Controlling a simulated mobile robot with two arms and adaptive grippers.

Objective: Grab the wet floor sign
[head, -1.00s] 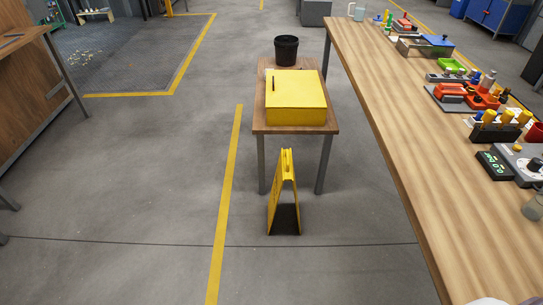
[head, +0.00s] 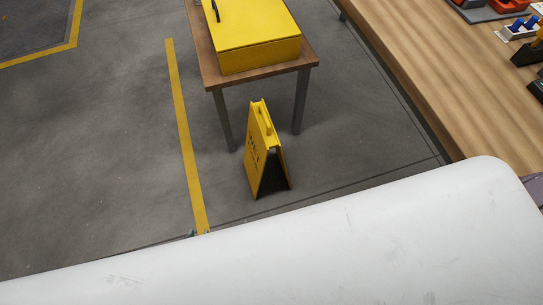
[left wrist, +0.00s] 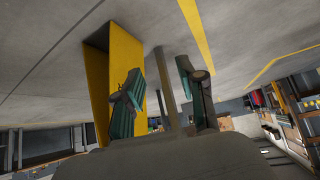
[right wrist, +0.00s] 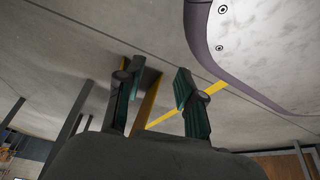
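The yellow wet floor sign (head: 258,155) stands upright as an A-frame on the floor, in front of the small table.
The small wooden table (head: 262,78) holds a yellow box (head: 255,30) behind the sign. A long wooden workbench (head: 430,75) with tools runs along the right. A yellow floor line (head: 185,130) lies left of the sign, with open floor beyond.

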